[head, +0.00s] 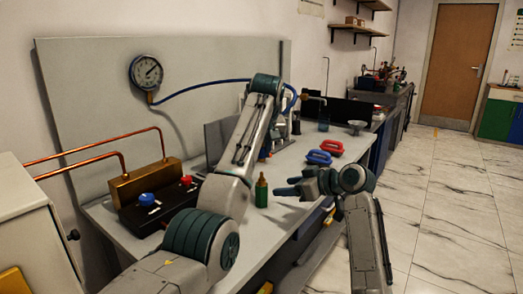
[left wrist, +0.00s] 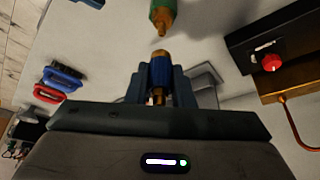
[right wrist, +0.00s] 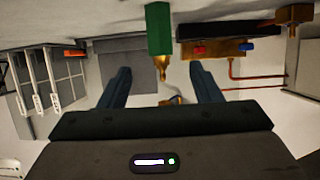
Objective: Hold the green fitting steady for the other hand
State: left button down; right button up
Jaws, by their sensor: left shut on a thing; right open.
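The green fitting (head: 261,191), with a brass tip, stands upright on the bench in the head view. In the right wrist view the green fitting (right wrist: 159,30) has its brass tip between the fingers of my right gripper (right wrist: 160,72), which is open and apart from it. In the head view my right gripper (head: 286,188) is just right of the green fitting. My left gripper (left wrist: 161,78) is shut on a blue fitting (left wrist: 160,62) with brass ends. The green fitting (left wrist: 163,14) lies beyond it in that view. My left arm largely hides this gripper in the head view.
A brass block (head: 147,182) with blue and red knobs stands left, joined by copper pipes (head: 95,150). A gauge (head: 146,72) with a blue hose hangs on the back panel (head: 85,85). Red (head: 332,147) and blue (head: 319,157) handled items lie farther right.

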pick_arm(q)
jog(key=shift+r+p, duration=2.7)
jog(key=shift+r, duration=0.25)
jog(key=shift+f, duration=0.1)
